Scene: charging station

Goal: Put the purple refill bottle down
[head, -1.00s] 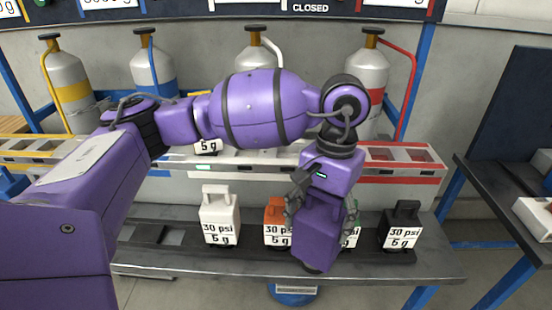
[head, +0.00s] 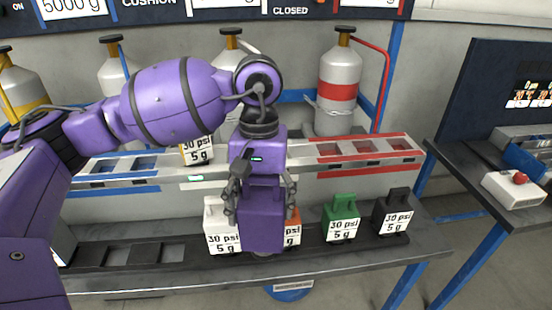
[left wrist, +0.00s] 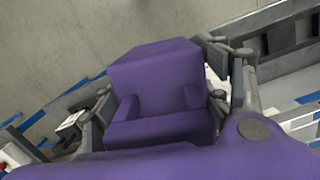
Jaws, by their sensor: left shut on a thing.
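The purple refill bottle (head: 262,228) is in my left gripper (head: 260,196), below the wrist, in the head view. The fingers are shut on its two sides. It hangs upright in front of the lower bench, covering most of the orange bottle (head: 292,232) and the edge of the white bottle (head: 216,226). I cannot tell whether its base touches anything. In the left wrist view the purple bottle (left wrist: 155,85) fills the middle between the fingers. My right gripper is not in view.
The lower bench (head: 330,262) also holds a green bottle (head: 342,217) and a black bottle (head: 393,212). Empty slots (head: 145,254) lie at its left. Behind are a coloured rack (head: 365,148) and gas cylinders (head: 338,72). A side table (head: 470,165) stands at right.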

